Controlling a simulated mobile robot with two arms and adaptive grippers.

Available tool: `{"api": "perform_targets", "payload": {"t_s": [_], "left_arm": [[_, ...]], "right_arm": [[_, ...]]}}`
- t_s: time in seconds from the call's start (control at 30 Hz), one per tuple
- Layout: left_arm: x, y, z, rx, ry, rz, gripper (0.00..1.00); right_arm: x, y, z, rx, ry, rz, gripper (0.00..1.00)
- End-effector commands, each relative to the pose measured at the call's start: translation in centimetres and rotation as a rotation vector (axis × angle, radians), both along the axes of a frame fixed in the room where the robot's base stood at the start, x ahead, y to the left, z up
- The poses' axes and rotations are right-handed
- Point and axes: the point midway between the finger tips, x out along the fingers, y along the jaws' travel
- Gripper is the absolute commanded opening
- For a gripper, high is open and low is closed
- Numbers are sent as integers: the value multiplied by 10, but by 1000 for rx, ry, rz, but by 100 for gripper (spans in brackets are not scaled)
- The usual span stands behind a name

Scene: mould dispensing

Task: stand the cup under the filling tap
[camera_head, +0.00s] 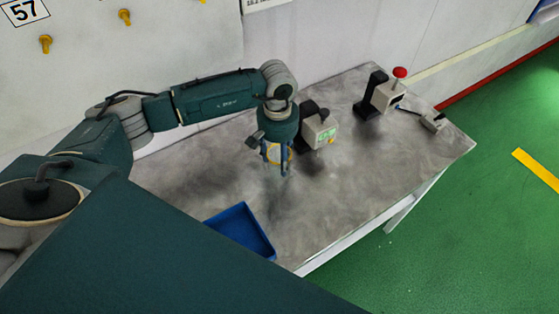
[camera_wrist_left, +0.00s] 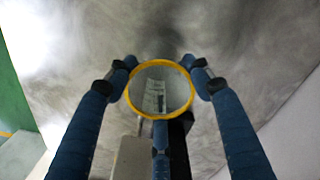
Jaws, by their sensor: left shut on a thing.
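The cup (camera_head: 277,154), with a yellow rim, is between the fingers of my left gripper (camera_head: 276,168). In the left wrist view the cup (camera_wrist_left: 160,88) shows its round open mouth and a shiny grey inside. The blue fingers of my left gripper (camera_wrist_left: 160,92) are shut around it from both sides and from below. The cup's mouth faces the wrist camera. I cannot tell whether its base touches the table. A grey device with a green screen (camera_head: 322,133) and a black part stands just right of the gripper. I cannot make out its tap. My right gripper is out of view.
The grey table (camera_head: 230,165) is mostly bare. A blue tray (camera_head: 243,232) lies at its front edge. A second device with a red knob (camera_head: 399,72) stands at the back right, with a small cabled part (camera_head: 433,121) beside it. A wall runs behind.

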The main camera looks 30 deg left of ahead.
Motion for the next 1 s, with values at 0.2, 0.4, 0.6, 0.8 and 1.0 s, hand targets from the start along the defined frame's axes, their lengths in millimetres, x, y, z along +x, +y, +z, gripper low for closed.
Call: {"api": "perform_targets", "payload": {"t_s": [0.2,0.4,0.6,0.8,1.0], "left_arm": [[1,0,3,0,-1,0,28],[2,1,24,0,-5,1,28],[3,0,72,-1,-9,0,28],[2,0,131,-1,-8,0,28],[1,0,175,0,-5,0,28]], "right_arm": [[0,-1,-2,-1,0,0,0],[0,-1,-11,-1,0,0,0],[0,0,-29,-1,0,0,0],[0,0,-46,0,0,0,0],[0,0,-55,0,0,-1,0]]}}
